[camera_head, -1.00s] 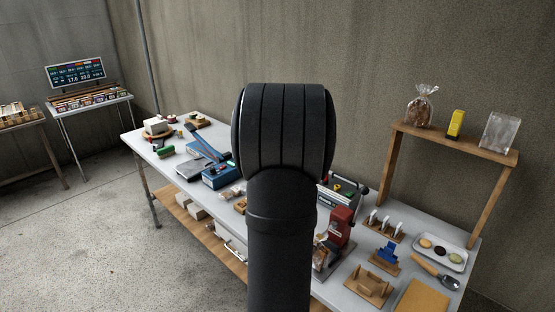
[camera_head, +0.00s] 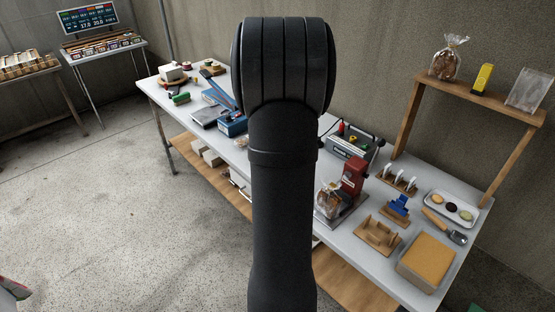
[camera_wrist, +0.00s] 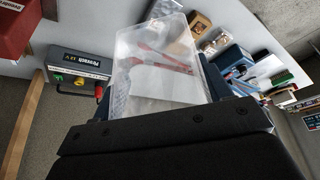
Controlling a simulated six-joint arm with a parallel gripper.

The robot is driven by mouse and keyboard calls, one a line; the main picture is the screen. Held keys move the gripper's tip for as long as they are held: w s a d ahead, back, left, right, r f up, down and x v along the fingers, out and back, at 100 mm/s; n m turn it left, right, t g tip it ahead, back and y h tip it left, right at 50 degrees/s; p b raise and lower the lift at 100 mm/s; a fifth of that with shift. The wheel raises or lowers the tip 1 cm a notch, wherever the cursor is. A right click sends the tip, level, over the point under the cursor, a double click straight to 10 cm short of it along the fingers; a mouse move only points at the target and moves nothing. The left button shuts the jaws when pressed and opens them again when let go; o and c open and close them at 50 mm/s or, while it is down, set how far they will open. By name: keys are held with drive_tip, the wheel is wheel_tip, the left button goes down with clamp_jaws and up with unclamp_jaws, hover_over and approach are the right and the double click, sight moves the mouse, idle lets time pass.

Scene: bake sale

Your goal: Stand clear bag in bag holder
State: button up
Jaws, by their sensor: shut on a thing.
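My gripper (camera_wrist: 165,108) is shut on a clear bag (camera_wrist: 158,60), which stands up between the fingers in the wrist view. The bag is see-through and looks empty, with the table showing through it. In the head view my dark arm hides the gripper and this bag. A wooden holder (camera_head: 378,236) with upright sides stands near the table's front edge, right of the red machine; it looks like the bag holder and looks empty. The held bag is apart from it as far as I can see.
A wooden shelf (camera_head: 490,98) at the back right bears a filled bag (camera_head: 446,60), a yellow box (camera_head: 482,78) and another clear bag (camera_head: 528,92). A red machine (camera_head: 352,178), a blue stand (camera_head: 397,208) and a tan block (camera_head: 428,258) crowd around the holder.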

wheel_tip(320, 180, down, 17)
drive_tip(key=shift+f, duration=0.2)
drive_tip(key=shift+f, duration=0.1)
idle(0.3)
drive_tip(key=o, duration=0.7)
drive_tip(key=shift+c, duration=0.2)
drive_tip(key=v, duration=1.1)
drive_tip(key=shift+r, duration=0.45)
drive_tip(key=shift+c, duration=0.4)
drive_tip(key=shift+s+r, duration=0.15)
drive_tip(key=c, duration=0.8)
